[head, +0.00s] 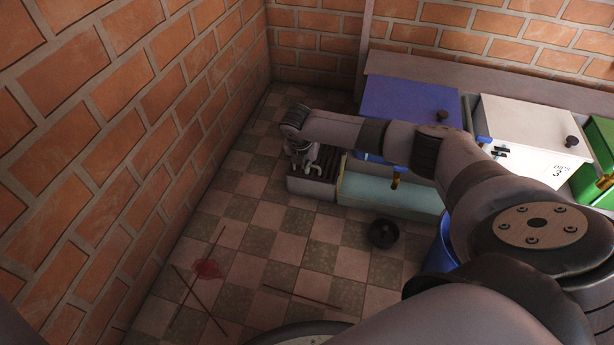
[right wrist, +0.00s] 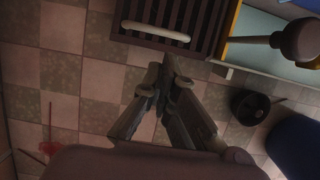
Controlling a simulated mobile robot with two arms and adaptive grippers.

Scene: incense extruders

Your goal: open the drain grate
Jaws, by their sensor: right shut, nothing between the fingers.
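The drain grate (head: 326,162) is a dark slatted panel on a low box by the back of the floor, left of the pale trough. In the right wrist view the grate (right wrist: 203,18) is at the top, with a pale bar handle (right wrist: 155,32) across its near part. My right gripper (head: 306,168) reaches down at the grate's left side. In the right wrist view the gripper (right wrist: 168,68) is shut and empty, its tips just below the handle in the picture. Whether it touches the grate cannot be told. My left gripper is not in view.
A pale trough (head: 385,192) adjoins the grate, with blue (head: 408,98) and white (head: 525,125) lidded bins behind. A black round object (head: 384,233) and thin sticks (head: 300,297) lie on the tiles beside a red stain (head: 208,268). A brick wall (head: 110,150) bounds the left.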

